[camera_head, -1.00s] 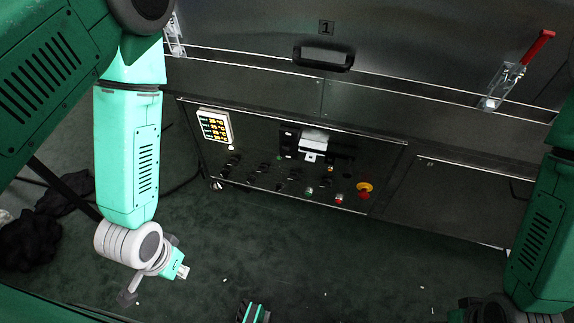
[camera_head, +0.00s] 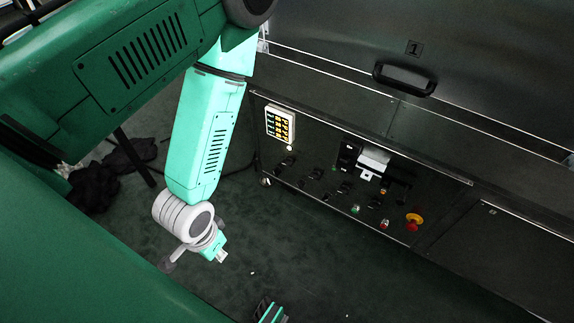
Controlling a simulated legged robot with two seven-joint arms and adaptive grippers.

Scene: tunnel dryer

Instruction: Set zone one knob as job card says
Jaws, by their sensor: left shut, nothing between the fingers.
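A lit card-like panel (camera_head: 280,126) with rows of white and yellow marks hangs at the upper left of the dark control panel (camera_head: 440,190). Its writing is too small to read. Several dark knobs (camera_head: 287,162) sit below and right of it; their pointers and labels cannot be read, so I cannot tell which is zone one. My left gripper (camera_head: 221,256) is shut and empty. It hangs over the floor, below and left of the knobs and apart from them.
A black handle (camera_head: 404,79) is on the cover above. Dark bundles (camera_head: 95,185) lie on the floor at left.

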